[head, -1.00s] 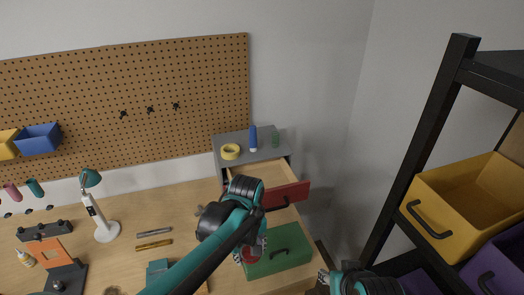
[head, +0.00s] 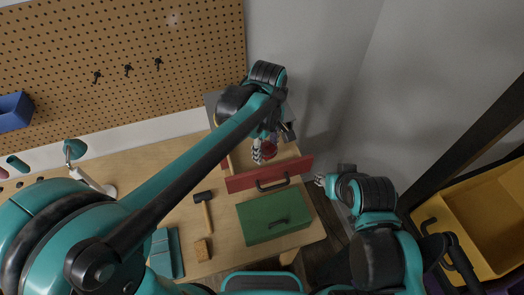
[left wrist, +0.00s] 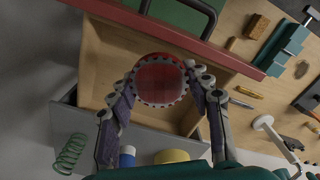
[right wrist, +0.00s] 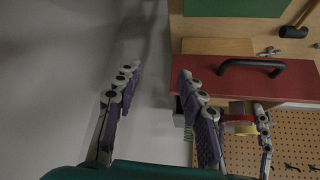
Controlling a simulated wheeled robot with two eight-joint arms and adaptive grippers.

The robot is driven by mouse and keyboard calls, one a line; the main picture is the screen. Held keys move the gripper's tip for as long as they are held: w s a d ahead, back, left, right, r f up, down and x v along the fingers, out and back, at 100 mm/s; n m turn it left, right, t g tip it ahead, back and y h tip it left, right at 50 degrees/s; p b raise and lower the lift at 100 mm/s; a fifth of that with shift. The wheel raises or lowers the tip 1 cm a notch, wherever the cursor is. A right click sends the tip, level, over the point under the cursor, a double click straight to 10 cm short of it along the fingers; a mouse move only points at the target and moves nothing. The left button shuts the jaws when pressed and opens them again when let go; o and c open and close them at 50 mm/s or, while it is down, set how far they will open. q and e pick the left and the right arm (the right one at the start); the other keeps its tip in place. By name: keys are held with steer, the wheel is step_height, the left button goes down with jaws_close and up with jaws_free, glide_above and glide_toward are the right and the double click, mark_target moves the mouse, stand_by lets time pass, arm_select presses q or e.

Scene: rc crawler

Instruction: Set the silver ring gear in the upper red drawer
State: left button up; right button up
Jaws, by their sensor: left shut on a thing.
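The upper red drawer (head: 270,174) is pulled out of the grey cabinet, with its pale wooden inside showing. In the left wrist view, its red front (left wrist: 180,36) is at the top and its bare floor (left wrist: 110,65) below. My left gripper (head: 264,152) is shut on the ring gear (left wrist: 158,80), a toothed grey ring with a red middle. The gear is over the open drawer; I cannot tell its exact height. It partly shows in the head view (head: 269,149). My right gripper (right wrist: 160,78) is open and empty, right of the drawer front in the head view.
A green box-like piece (head: 272,216) with a dark handle is in front of the red drawer. A hammer (head: 204,208) lies left of it. A yellow roll (left wrist: 172,156) and a blue-capped item (left wrist: 127,156) are on the cabinet top. A yellow bin (head: 485,225) is at right.

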mark_target(263, 145)
arm_select(q)
steer(key=shift+w+a+f, duration=0.25)
steer(key=shift+w+f, duration=0.15)
steer(key=shift+w, duration=0.2)
steer(key=shift+w+a+f, duration=0.2)
steer(key=shift+w+f, duration=0.2)
steer(key=shift+w, duration=0.2)
steer(key=shift+w+a+f, duration=0.1)
steer(key=shift+f, duration=0.05)
step_height(263, 145, down, 3)
steer(key=shift+f, duration=0.45)
steer(key=shift+f+b, duration=0.1)
steer(key=shift+b, duration=0.25)
steer(key=o, duration=1.2)
steer(key=shift+o, duration=0.2)
